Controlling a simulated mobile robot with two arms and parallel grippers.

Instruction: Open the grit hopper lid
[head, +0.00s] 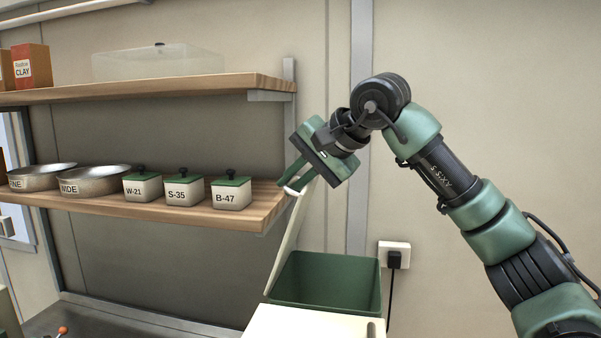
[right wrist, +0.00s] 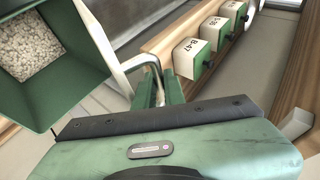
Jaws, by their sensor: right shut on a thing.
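The grit hopper (head: 325,283) stands at the bottom centre of the head view, a cream box with a green inside. Its cream lid (head: 288,238) is swung up, seen nearly edge-on and leaning against or close to the shelf end. My right gripper (head: 297,184) is at the top of the lid, shut on its white bar handle (right wrist: 142,64). In the right wrist view the hopper's green inside (right wrist: 72,78) is open and pale grit (right wrist: 32,44) shows in it. My left gripper is not in view.
A wooden shelf (head: 240,219) left of the lid holds lidded pots, including B-47 (head: 232,194), and metal pans (head: 98,181). An upper shelf (head: 180,91) carries a clear box and clay boxes. A plugged socket (head: 394,252) is on the wall to the right.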

